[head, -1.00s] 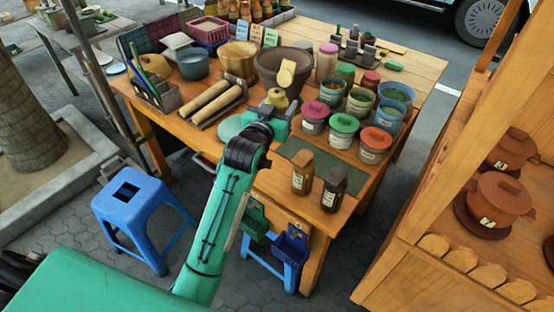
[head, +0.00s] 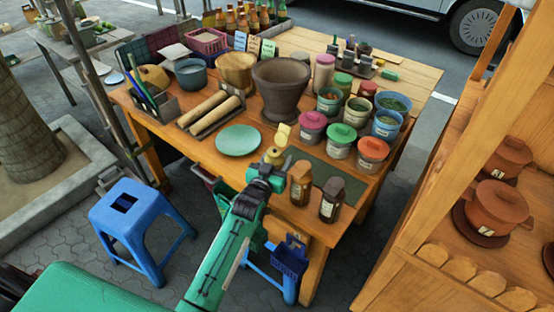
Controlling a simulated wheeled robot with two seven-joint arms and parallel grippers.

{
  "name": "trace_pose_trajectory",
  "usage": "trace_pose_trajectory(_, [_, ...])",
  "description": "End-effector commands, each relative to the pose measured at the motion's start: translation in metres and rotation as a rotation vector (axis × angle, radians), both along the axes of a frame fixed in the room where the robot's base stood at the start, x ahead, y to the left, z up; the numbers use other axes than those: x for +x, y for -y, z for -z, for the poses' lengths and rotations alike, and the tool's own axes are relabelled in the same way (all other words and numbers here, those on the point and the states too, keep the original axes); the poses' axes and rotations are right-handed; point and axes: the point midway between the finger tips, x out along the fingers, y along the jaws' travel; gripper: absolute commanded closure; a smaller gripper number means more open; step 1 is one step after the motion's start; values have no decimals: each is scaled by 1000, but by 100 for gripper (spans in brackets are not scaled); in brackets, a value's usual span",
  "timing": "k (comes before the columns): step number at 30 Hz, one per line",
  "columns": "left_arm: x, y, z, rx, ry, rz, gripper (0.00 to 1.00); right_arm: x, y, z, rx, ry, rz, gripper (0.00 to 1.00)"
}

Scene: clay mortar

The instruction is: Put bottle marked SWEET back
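Two brown bottles with pale labels stand upright side by side at the table's front: the left bottle (head: 301,186) and the right bottle (head: 332,201). The lettering is too small to read, so I cannot tell which says SWEET. My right gripper (head: 277,150) is over the table's front edge, just left of the left bottle and apparently apart from it. Brass and cream parts show at its end; I cannot tell fingers from a held thing. My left gripper is out of view. A dark caddy (head: 362,67) with small containers stands at the back of the table.
Lidded tubs, such as a green-lidded one (head: 342,135), stand behind the bottles. A clay mortar (head: 281,90) is in the middle, with a teal plate (head: 238,140) before it. A blue stool (head: 139,220) stands left. A wooden shelf (head: 420,250) with clay pots flanks the right.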

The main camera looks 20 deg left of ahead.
Motion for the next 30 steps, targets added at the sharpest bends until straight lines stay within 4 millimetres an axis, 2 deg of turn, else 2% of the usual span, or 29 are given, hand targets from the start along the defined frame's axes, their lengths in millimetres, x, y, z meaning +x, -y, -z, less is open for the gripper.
trace_pose_trajectory(11, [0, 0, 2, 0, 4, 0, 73, 0, 0, 1, 0, -1, 0, 64])
trace_pose_trajectory(12, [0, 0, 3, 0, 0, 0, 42, 1, 0, 1, 0, 0, 0, 64])
trace_pose_trajectory(15, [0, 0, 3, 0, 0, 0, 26, 1, -1, 0, 0, 1, 0, 64])
trace_pose_trajectory(25, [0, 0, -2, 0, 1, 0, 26, 2, -1, -2, 1, 3, 0, 64])
trace_pose_trajectory(30, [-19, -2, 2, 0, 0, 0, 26, 2, -1, 2, 0, 1, 0, 64])
